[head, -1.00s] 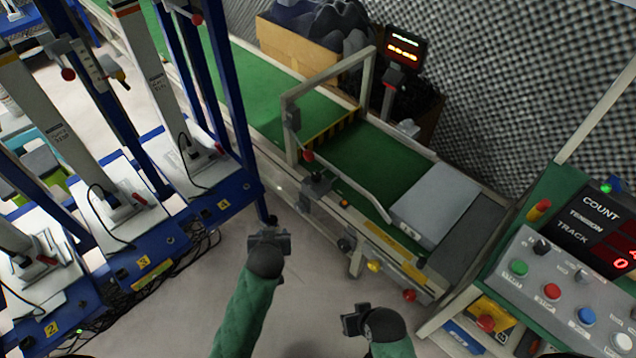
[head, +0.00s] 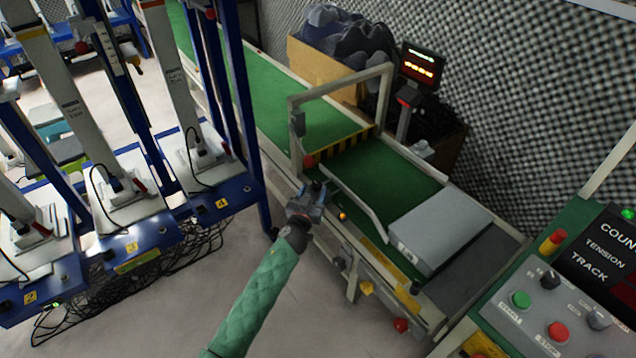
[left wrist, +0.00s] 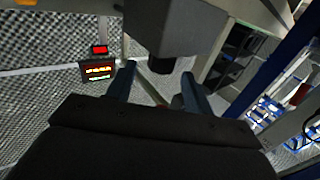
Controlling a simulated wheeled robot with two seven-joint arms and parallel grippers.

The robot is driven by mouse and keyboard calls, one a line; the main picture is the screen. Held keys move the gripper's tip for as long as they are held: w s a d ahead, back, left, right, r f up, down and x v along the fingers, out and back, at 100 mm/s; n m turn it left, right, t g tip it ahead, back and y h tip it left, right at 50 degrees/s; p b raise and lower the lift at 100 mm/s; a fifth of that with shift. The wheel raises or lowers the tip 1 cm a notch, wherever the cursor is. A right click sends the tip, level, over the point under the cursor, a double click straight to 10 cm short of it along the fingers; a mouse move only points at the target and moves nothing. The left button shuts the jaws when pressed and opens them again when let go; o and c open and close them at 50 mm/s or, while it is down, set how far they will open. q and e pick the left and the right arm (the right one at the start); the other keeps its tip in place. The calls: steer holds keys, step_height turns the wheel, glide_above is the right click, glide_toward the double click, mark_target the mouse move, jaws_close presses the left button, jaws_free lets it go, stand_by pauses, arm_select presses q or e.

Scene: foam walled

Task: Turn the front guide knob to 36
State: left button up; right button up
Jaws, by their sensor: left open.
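My left gripper (head: 313,191) is open at the near side rail of the conveyor, in front of the guide post. In the left wrist view its two fingers (left wrist: 157,87) stand apart. A dark round knob (left wrist: 160,65) shows between and beyond them, under a grey block (left wrist: 172,25). I cannot tell whether the fingers touch it, and no scale or number on it is readable. In the head view the gripper covers most of this spot. My right gripper is out of view.
The green conveyor belt (head: 385,170) carries a grey box (head: 440,228). A lit display (head: 420,65) stands behind it. A control panel (head: 560,310) is at the right. Blue-framed stations (head: 150,230) with cables stand at the left. Open floor (head: 215,285) lies between.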

arm_select(q)
steer(key=shift+x, duration=2.9)
steer(key=shift+c, duration=0.4)
